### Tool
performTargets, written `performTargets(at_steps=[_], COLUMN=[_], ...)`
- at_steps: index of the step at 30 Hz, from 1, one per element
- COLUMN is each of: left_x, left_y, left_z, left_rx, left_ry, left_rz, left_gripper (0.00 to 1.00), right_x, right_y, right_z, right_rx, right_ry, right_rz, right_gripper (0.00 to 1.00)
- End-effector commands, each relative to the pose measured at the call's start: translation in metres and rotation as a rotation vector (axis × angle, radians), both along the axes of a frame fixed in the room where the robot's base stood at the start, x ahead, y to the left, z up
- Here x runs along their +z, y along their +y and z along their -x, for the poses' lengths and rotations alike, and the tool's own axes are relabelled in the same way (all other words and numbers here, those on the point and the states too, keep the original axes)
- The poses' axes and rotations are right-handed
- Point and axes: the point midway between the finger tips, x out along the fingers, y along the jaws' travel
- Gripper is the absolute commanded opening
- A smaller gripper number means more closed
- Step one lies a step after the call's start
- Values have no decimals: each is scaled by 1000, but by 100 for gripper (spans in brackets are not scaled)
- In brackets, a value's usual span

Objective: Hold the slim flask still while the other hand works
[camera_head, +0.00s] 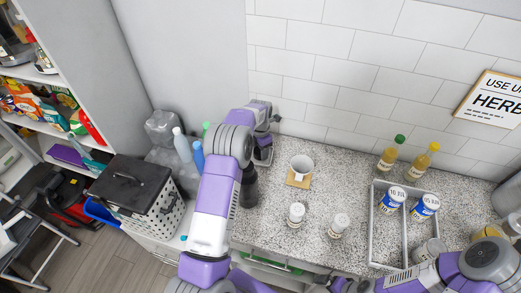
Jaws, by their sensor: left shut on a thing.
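My left gripper (263,152) is over the left part of the speckled counter, partly hidden behind my own forearm and wrist. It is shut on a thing. A dark, slim flask (249,188) stands upright just below and beside it, its upper part hidden by my arm. The contact between fingers and flask is hidden. My right arm comes in at the lower right. Its gripper (350,287) shows only in part at the bottom edge, and its jaws cannot be made out.
Two small white-lidded jars (296,214) (339,224) stand in front. Blue and white bottles crowd the left.

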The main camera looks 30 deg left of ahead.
Motion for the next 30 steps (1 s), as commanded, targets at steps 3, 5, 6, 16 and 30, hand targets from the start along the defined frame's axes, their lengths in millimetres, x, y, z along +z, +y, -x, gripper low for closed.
performTargets(at_steps=[3,5,6,16,30], left_x=[-1,-1,-1,-4,30], left_y=[0,0,0,0,0], left_z=[0,0,0,0,-1], left_rx=[0,-1,-1,-1,-3], left_ry=[-2,-2,-2,-1,-6], left_rz=[0,0,0,0,-1], left_gripper=[17,17,17,64,64], right_x=[0,0,0,-2,0], right_y=[0,0,0,0,0], right_z=[0,0,0,0,0], right_rx=[0,0,0,0,0], right_ry=[0,0,0,0,0], right_rz=[0,0,0,0,0], right_gripper=[100,100,100,100,100])
